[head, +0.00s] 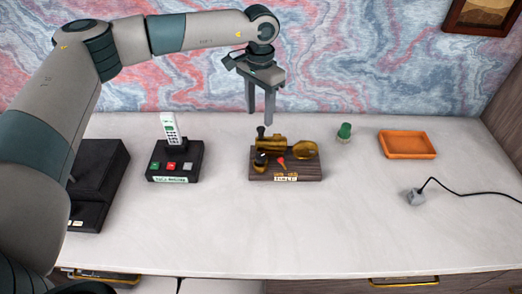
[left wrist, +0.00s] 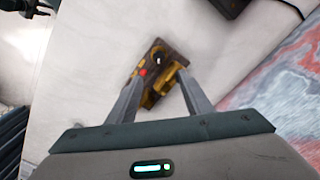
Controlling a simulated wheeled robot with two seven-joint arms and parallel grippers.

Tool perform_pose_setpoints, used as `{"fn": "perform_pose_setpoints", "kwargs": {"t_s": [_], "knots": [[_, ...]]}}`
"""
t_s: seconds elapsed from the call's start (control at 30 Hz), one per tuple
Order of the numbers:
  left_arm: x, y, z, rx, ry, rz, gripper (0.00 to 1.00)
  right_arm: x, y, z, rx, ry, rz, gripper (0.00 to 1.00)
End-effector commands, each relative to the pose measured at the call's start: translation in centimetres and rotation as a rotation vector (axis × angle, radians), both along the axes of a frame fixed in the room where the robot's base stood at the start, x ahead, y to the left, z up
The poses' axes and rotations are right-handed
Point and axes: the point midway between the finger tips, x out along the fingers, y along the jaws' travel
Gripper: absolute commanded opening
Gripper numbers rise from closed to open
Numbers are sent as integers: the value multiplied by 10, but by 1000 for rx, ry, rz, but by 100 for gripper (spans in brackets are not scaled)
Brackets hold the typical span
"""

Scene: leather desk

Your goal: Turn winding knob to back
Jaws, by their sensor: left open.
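A brass device on a dark wooden base (head: 310,171) stands mid-desk with a label on its front edge. It has a brass cylinder (head: 271,142), a round brass disc (head: 306,149), a red pointer-like part (head: 282,162) and a small dark knob (head: 261,131) at its left. I cannot tell for certain which part is the winding knob. My left gripper (head: 260,118) is open and empty, pointing down above the back of the device, apart from it. In the left wrist view the device (left wrist: 156,60) shows beyond and between the open fingers, partly hidden by them. My right gripper is not in view.
A base with a white phone (head: 171,130) and coloured buttons stands left of the device. A black box (head: 98,180) is further left. A green-topped stamp (head: 344,131), an orange tray (head: 407,144) and a grey corded block (head: 415,197) are right. The front desk is clear.

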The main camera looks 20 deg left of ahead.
Motion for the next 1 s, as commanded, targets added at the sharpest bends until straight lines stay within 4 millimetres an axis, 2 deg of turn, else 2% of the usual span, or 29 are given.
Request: {"fn": "perform_pose_setpoints", "kwargs": {"t_s": [0.47, 0.67, 1.0], "knots": [[0, -2, -8, -4, 1, 2, 46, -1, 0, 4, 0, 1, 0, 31], [-1, -1, -29, -4, 3, 2, 46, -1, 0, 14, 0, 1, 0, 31], [-2, -2, -88, -5, 4, 3, 46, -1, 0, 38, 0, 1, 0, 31]]}}
